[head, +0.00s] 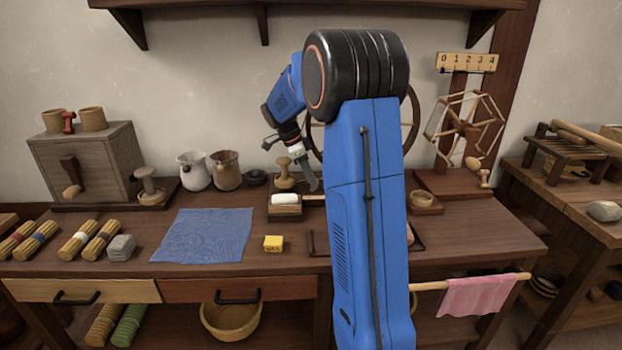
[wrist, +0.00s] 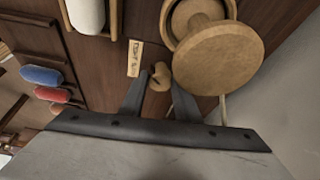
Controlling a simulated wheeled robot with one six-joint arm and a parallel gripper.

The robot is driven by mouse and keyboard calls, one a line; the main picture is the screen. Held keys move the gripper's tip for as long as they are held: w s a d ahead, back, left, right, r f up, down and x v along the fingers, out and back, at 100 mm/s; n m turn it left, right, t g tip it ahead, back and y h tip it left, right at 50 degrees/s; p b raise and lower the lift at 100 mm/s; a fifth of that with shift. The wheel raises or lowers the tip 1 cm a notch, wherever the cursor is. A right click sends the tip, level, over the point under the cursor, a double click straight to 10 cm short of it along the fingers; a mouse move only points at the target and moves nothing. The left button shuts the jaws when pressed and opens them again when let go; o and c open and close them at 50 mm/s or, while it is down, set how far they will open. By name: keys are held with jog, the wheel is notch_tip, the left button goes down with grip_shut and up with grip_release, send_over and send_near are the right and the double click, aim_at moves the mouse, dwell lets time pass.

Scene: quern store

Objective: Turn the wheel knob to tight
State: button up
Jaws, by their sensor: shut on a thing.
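A small round wooden knob (wrist: 160,72) shows in the wrist view between the two dark fingers of my gripper (wrist: 160,85), which is shut on it. A small pale label (wrist: 134,58) with dark lettering lies just left of the knob; I cannot read it surely. In the head view my gripper (head: 306,174) points down at the back of the bench, and the knob cannot be made out there. A large wooden wheel (head: 412,110) stands behind my arm, which hides most of it.
A turned wooden spool (wrist: 218,55) stands close beside my gripper. A wooden tray (head: 285,211) with a white roll (head: 285,199) is near it. A blue cloth (head: 204,236) and yellow block (head: 273,243) lie on the bench (head: 160,272). A winder (head: 463,128) stands right.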

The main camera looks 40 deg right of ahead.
jog(key=shift+m, duration=0.6)
jog(key=shift+g, duration=0.3)
jog(key=o, duration=1)
jog(key=v, duration=1.7)
jog(key=shift+r, duration=0.25)
